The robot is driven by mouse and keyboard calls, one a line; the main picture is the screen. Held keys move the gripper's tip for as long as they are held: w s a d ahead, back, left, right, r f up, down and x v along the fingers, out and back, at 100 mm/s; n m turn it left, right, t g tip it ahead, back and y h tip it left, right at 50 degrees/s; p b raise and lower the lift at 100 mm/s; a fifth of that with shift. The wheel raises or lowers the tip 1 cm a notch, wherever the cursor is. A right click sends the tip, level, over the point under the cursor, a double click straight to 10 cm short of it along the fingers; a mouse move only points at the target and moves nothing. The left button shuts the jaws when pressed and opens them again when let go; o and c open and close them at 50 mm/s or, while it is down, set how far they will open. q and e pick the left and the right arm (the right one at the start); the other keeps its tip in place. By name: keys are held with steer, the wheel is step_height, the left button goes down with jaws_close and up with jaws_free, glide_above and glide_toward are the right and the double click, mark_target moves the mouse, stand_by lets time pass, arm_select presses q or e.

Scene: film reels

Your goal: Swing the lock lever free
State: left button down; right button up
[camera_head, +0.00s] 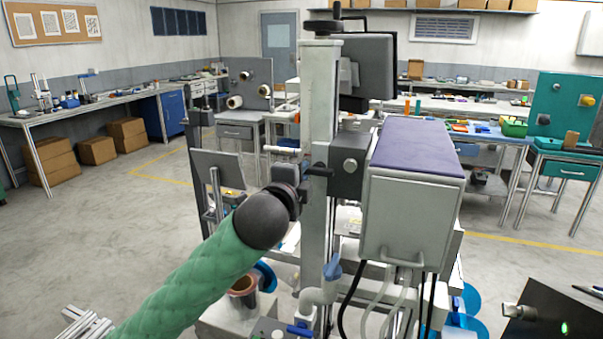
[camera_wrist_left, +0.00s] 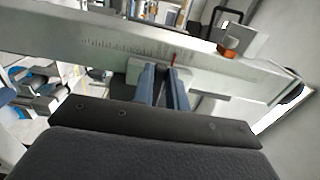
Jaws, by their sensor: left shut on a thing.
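A tall pale column (camera_head: 320,110) with a dark clamp block (camera_head: 349,165) stands in the middle of the head view. A small black lever (camera_head: 318,171) sticks out at the column's left side. My left gripper (camera_head: 301,186) reaches it from the lower left, its fingertips mostly hidden by my wrist. In the left wrist view the column runs across as a pale bar with scale marks (camera_wrist_left: 110,45) and a red pointer (camera_wrist_left: 175,59). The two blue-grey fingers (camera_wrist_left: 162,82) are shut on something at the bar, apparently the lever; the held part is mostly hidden. My right gripper is not in view.
A grey box with a purple top (camera_head: 418,150) hangs right of the column. Cables and pipes with a blue handle (camera_head: 333,268) lie below. Benches line the walls; open floor (camera_head: 110,240) lies at left.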

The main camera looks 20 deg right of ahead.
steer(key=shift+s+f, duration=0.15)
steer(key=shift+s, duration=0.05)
arm_select(q)
steer(key=c, duration=1.4)
jaws_free()
steer(key=shift+a+f, duration=0.1)
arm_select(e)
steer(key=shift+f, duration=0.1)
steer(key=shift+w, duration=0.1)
